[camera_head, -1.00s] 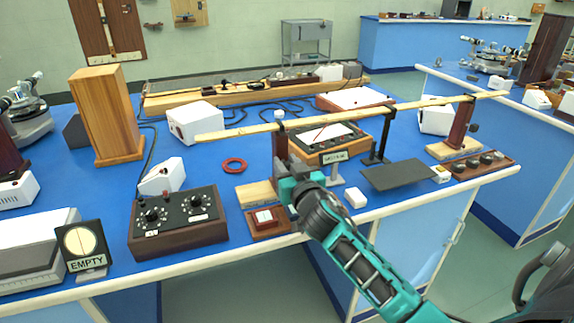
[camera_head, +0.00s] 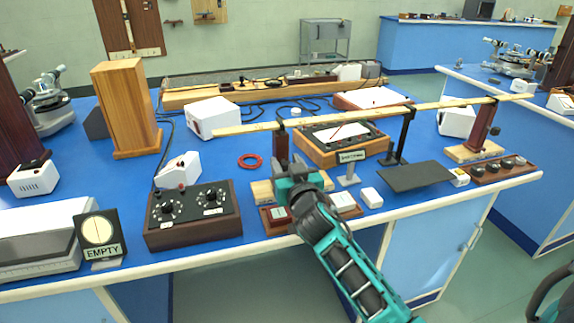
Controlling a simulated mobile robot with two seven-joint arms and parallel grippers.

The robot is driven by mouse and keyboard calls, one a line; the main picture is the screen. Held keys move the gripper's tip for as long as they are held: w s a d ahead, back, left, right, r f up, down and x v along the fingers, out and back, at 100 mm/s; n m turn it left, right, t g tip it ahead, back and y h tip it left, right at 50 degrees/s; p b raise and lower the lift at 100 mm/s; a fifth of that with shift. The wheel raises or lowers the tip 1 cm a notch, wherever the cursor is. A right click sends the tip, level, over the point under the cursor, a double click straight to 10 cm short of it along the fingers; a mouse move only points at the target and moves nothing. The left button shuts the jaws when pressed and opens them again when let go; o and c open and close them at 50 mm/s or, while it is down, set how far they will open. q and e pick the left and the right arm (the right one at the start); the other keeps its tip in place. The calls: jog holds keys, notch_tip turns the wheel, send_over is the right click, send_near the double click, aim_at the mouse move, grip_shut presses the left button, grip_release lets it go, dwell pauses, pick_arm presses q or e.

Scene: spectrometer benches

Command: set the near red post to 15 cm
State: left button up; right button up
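The near red post (camera_head: 281,147) is a dark red upright under the left part of a long pale wooden bar (camera_head: 345,118). A dark piece sits at its top by the bar. The post's foot is partly hidden behind my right gripper, beside a pale wooden base (camera_head: 262,191). My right gripper (camera_head: 295,177), teal, is at the lower part of the post, coming from the front. Its fingertips are hidden, so I cannot tell whether they grip the post. A second dark red post (camera_head: 483,125) stands under the bar's right end. I see no readable height scale. My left gripper is not in view.
A low red-brown box (camera_head: 275,217) stands just in front of the post. A black control box (camera_head: 192,213), a red ring (camera_head: 250,161) and a dark plate (camera_head: 415,177) lie nearby. A small white block (camera_head: 372,198) is to the right. The bench's front edge is close.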

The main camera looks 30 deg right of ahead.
jog(key=shift+o, duration=0.4)
jog(key=shift+s, duration=0.1)
jog(key=v, duration=1.2)
jog(key=shift+s, duration=0.4)
jog(key=shift+a, duration=0.1)
